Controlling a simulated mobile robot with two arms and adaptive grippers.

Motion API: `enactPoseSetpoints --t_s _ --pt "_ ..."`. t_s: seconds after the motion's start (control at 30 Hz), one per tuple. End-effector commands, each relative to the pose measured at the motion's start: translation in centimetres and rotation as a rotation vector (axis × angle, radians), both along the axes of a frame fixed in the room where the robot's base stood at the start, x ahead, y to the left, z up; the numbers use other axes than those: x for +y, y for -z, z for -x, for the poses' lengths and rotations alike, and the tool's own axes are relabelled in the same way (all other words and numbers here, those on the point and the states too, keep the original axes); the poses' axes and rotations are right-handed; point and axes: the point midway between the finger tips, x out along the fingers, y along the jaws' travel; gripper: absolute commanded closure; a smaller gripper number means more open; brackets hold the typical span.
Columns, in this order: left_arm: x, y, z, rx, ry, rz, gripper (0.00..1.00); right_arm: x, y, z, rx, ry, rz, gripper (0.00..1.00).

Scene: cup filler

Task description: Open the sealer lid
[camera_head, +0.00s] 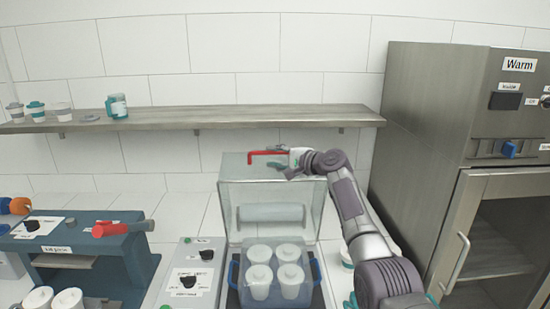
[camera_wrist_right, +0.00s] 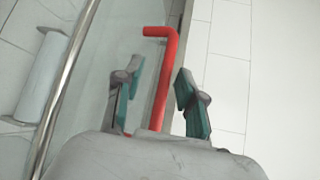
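The sealer lid (camera_head: 228,205) is clear and boxy. In the head view it stands raised and upright behind the sealer's blue tray (camera_head: 310,293), with a pale roll (camera_head: 270,213) visible through it. A red bent handle (camera_head: 262,153) is at the lid's top edge. My right gripper (camera_head: 292,163) is at the handle, its arm reaching in from the right. In the right wrist view the handle (camera_wrist_right: 163,85) runs between the two teal-padded fingers (camera_wrist_right: 158,97). The fingers are apart, with gaps beside the handle. My left gripper is not in view.
Several white lidded cups (camera_head: 260,275) stand in the tray. A control box (camera_head: 192,275) is left of it, and a blue machine with a red lever (camera_head: 122,229) further left. A shelf (camera_head: 190,118) runs above. A steel "Warm" cabinet (camera_head: 430,130) stands right.

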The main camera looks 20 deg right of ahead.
Motion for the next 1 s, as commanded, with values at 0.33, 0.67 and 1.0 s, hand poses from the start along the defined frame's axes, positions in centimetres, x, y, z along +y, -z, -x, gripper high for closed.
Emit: enactPoseSetpoints --t_s 0.33,0.67,1.0 --pt "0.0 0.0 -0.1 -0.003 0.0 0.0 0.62 -0.6 -0.2 1.0 -0.002 0.0 0.001 0.61" --pt "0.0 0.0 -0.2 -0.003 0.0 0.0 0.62 -3.4 -0.9 5.8 -0.002 0.002 0.004 0.61" --pt "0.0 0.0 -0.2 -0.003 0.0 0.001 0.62 -5.7 -1.8 9.9 0.0 0.0 0.0 0.61"
